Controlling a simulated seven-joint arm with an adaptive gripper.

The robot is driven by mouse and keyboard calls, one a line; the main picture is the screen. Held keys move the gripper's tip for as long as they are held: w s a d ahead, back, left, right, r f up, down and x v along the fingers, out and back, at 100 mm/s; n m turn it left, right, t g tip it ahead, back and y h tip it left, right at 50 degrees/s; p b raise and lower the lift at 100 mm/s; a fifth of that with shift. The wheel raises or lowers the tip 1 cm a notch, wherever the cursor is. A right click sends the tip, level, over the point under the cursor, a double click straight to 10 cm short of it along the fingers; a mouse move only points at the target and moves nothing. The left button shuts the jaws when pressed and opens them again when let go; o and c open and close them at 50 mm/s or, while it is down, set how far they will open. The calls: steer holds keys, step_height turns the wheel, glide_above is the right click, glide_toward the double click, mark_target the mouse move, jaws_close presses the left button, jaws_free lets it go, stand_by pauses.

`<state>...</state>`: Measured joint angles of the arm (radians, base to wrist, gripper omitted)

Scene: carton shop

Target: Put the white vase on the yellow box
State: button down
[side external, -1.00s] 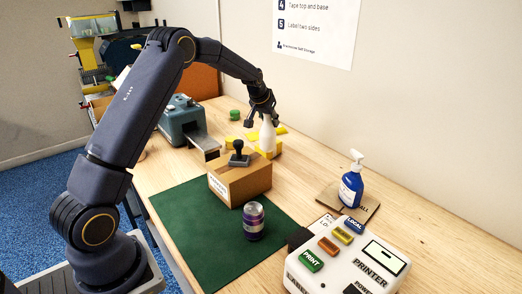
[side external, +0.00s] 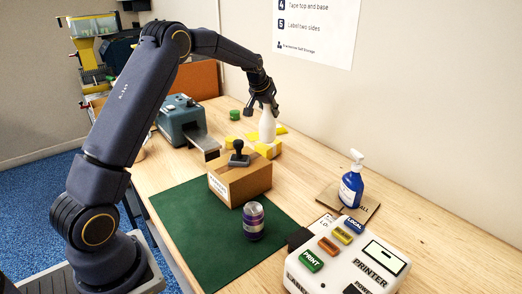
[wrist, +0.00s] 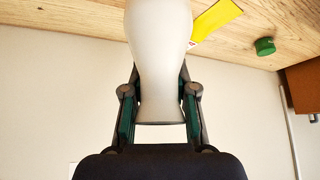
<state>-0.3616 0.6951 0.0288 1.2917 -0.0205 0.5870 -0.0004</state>
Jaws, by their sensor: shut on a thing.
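The white vase (side external: 267,126) is upright between the fingers of my gripper (side external: 262,104), which is shut on its upper part. In the wrist view the vase (wrist: 160,60) fills the middle, with the fingers of my gripper (wrist: 160,110) on either side. A yellow surface (wrist: 216,17) also shows in the wrist view.
A cardboard carton (side external: 248,184) with a black stamp (side external: 238,155) stands in front on the green mat (side external: 190,220). A purple jar (side external: 253,222), blue spray bottle (side external: 351,186) and printer (side external: 345,262) stand nearer. A green lid (side external: 234,115) and a teal machine (side external: 182,122) are behind.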

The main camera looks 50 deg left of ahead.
mark_target(271, 119)
steer(key=shift+m, duration=0.3)
steer(key=r, duration=0.6)
steer(key=shift+w+a, duration=0.15)
steer(key=shift+w, duration=0.1)
steer(key=shift+r, duration=0.2)
step_height(271, 119, down, 10)
steer(key=shift+r, duration=0.1)
steer(key=c, duration=0.9)
jaws_free()
steer(key=shift+f, duration=0.2)
